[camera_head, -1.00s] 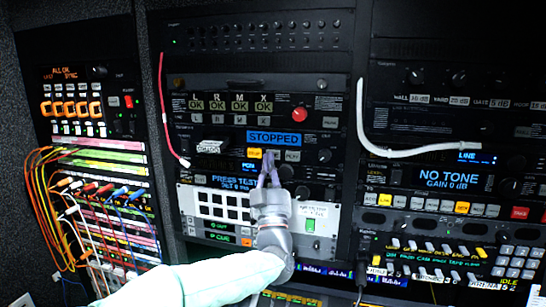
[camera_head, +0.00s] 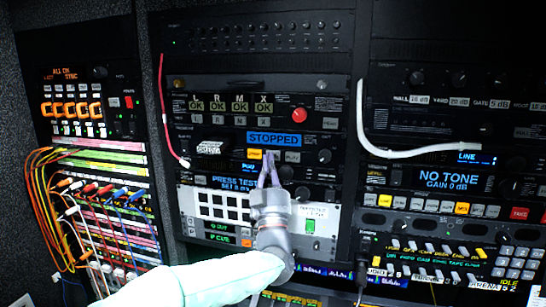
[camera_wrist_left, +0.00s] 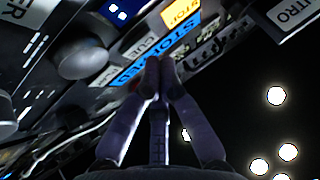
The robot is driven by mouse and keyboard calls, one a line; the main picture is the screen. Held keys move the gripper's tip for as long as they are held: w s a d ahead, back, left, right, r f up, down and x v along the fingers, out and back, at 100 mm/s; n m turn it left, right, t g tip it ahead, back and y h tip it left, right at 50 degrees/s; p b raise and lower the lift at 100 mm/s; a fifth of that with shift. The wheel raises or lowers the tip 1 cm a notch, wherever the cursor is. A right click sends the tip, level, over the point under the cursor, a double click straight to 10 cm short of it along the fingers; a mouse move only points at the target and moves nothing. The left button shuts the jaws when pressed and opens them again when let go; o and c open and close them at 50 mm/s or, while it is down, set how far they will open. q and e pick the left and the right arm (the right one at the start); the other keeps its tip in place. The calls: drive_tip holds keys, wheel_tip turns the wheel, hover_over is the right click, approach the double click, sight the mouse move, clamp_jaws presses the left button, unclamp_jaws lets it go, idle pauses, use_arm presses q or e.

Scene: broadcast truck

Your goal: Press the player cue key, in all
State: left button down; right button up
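The player unit has a blue display (camera_head: 273,139) reading STOPPED. Below it is a row of keys with the stop key (camera_head: 254,153) lit yellow and the play key (camera_head: 292,156) unlit. My left gripper (camera_head: 269,157) is at the key row between these two, fingers pointing into the panel. Its fingertips cover the cue key in the head view. In the left wrist view the white cue key (camera_wrist_left: 137,48) shows beside the yellow stop key (camera_wrist_left: 181,15). The left gripper (camera_wrist_left: 161,68) is shut and empty there. I cannot tell whether the tips touch the key.
A red knob (camera_head: 298,115) sits above the display and a dark knob (camera_head: 324,156) right of the keys. A white cable (camera_head: 362,125) hangs at the right and a red cable (camera_head: 164,110) at the left. Coloured patch cords (camera_head: 45,205) fill the left rack.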

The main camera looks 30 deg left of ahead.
idle(0.4)
use_arm(q)
drive_tip(key=shift+w+a+b, duration=0.1)
drive_tip(key=shift+w+b, duration=0.25)
drive_tip(key=shift+b, duration=0.15)
drive_tip(key=shift+w, duration=0.3)
idle(0.6)
drive_tip(key=shift+b, duration=0.35)
drive_tip(key=shift+s+b, duration=0.35)
drive_tip(key=shift+b, duration=0.05)
drive_tip(key=shift+s+f, duration=0.1)
drive_tip(key=shift+s, duration=0.25)
drive_tip(key=shift+b, duration=0.3)
